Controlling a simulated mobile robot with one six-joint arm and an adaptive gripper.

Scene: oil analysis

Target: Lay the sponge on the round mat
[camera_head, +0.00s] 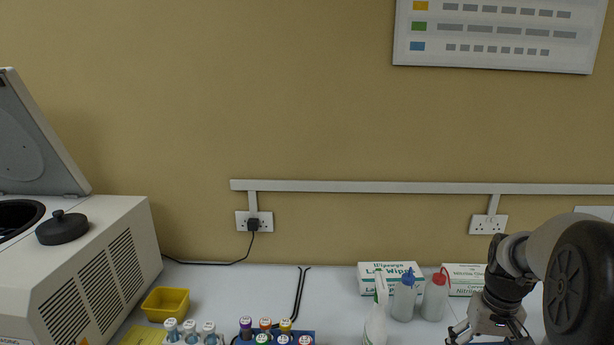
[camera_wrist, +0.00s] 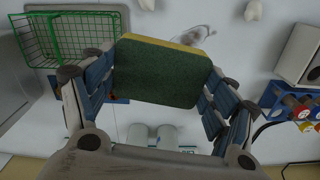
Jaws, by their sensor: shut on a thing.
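The sponge (camera_wrist: 160,70), dark green on its broad face with a yellow edge, is between the two fingers of my gripper (camera_wrist: 155,85) in the wrist view. The gripper is shut on it and holds it across its width. In the head view my gripper shows only partly at the bottom right, and the sponge cannot be seen there. I cannot make out the round mat in either view; the sponge and fingers cover part of the wrist view.
A green wire basket (camera_wrist: 72,38) is at the wrist view's upper left, a rack of coloured caps (camera_wrist: 300,108) at right. In the head view, wash bottles (camera_head: 404,297), a wipes box (camera_head: 390,272), a yellow tray (camera_head: 166,304), tube racks and a centrifuge (camera_head: 90,270) stand on the bench.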

